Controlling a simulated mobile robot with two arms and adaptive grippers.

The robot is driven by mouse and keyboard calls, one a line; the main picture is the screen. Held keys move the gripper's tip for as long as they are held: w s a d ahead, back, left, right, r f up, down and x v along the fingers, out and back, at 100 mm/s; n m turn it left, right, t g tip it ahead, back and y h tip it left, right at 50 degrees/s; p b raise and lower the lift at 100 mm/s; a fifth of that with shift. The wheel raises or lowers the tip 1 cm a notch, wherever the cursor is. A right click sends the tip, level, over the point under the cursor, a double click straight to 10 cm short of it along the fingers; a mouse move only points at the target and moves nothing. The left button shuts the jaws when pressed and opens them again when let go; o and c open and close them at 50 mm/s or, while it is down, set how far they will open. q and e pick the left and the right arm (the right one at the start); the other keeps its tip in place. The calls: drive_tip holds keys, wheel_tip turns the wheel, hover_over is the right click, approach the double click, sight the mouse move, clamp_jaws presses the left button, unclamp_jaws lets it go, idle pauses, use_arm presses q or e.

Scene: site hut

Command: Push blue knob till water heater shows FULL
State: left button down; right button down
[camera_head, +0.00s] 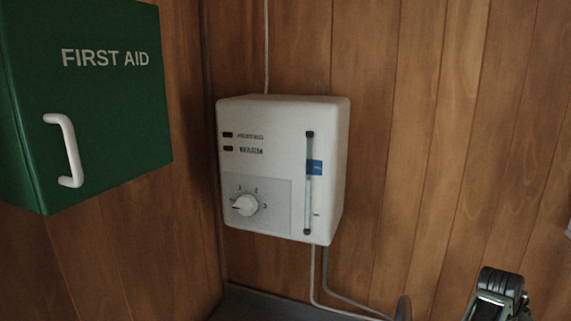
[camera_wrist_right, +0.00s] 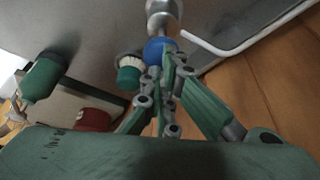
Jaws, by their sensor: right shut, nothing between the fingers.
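The white water heater (camera_head: 270,168) hangs on the wood wall in the head view. It has a dial (camera_head: 245,204), two dark indicator windows, and a vertical gauge slot with a blue marker (camera_head: 314,167) in its upper half. No FULL sign can be read. In the right wrist view, a round blue knob (camera_wrist_right: 160,50) on a silver stem is at the tips of my right gripper (camera_wrist_right: 168,58). The gripper is shut and empty; whether it touches the knob I cannot tell. My left gripper is out of view.
A green first aid cabinet (camera_head: 90,100) with a white handle is on the left wall. Cables hang below the heater. The right wrist view shows a green-handled item (camera_wrist_right: 42,80), a brush with a green base (camera_wrist_right: 129,76), a red object (camera_wrist_right: 93,119) and a pale bent bar (camera_wrist_right: 240,38).

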drive_tip(key=shift+s+f+b, duration=0.1)
drive_tip(key=shift+f+b, duration=0.8)
drive_tip(key=shift+f, duration=1.1)
wheel_tip(320, 180, up, 4)
drive_tip(key=p, duration=0.4)
drive_tip(key=shift+f, duration=0.1)
drive_tip(key=shift+a+f+b, duration=0.1)
drive_tip(key=shift+f+b, duration=0.85)
drive_tip(key=shift+f, duration=1)
wheel_tip(320, 180, up, 4)
drive_tip(key=p, duration=0.3)
drive_tip(key=shift+f, duration=0.15)
